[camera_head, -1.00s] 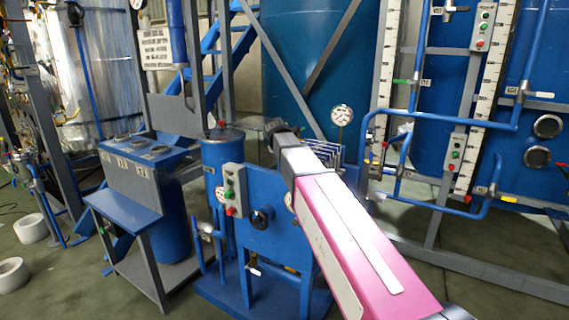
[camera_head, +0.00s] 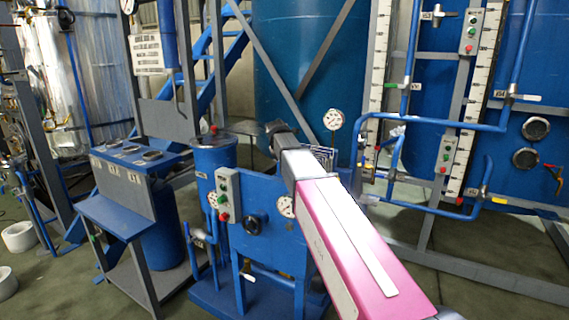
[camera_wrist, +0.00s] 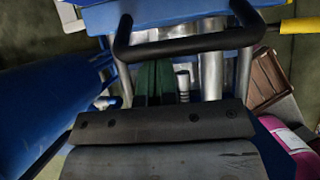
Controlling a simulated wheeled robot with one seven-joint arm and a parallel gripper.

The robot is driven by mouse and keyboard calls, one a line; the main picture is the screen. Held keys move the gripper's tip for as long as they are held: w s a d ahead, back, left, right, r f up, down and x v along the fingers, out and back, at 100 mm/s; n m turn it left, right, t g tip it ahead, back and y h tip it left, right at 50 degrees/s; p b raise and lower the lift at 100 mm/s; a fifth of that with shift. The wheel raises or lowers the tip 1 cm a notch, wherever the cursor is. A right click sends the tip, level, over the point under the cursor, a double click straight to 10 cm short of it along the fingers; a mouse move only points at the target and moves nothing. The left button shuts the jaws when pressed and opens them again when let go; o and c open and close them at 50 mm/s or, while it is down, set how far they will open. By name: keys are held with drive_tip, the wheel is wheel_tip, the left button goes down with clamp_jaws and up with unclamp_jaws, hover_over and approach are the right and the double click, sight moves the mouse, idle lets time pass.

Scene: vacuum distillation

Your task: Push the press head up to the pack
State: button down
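The plate pack (camera_head: 323,156) shows in the head view as a row of thin upright plates on the blue press frame, partly hidden behind my arm. My gripper (camera_head: 276,128) is above the press, left of the pack, its fingers small and dark there. In the wrist view a black curved bar (camera_wrist: 190,43), perhaps the press head's handle, crosses above two metal rods. Green plate-like pieces (camera_wrist: 152,82) lie below it. A dark bolted part, seemingly of my gripper, fills the lower middle. I cannot tell whether it touches the bar, nor make out the press head clearly.
A blue cylinder (camera_head: 213,155) and a green-and-red button box (camera_head: 228,195) stand left of the press. A round gauge (camera_head: 333,119) rises behind the pack. Blue pipes (camera_head: 430,123) run to its right. A blue bench (camera_head: 118,213) stands at left.

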drive_tip(key=shift+w+d, duration=1.35)
drive_tip(key=shift+w, duration=0.7)
drive_tip(key=shift+s+a+r, duration=0.15)
drive_tip(key=shift+s+r, duration=0.05)
drive_tip(key=shift+r, duration=1.3)
drive_tip(key=shift+s+a+r, duration=0.1)
drive_tip(key=shift+s+r, duration=0.15)
drive_tip(key=shift+r, duration=1.25)
drive_tip(key=shift+s+a+r, duration=0.15)
drive_tip(key=shift+s+r, duration=0.05)
drive_tip(key=shift+r, duration=1.3)
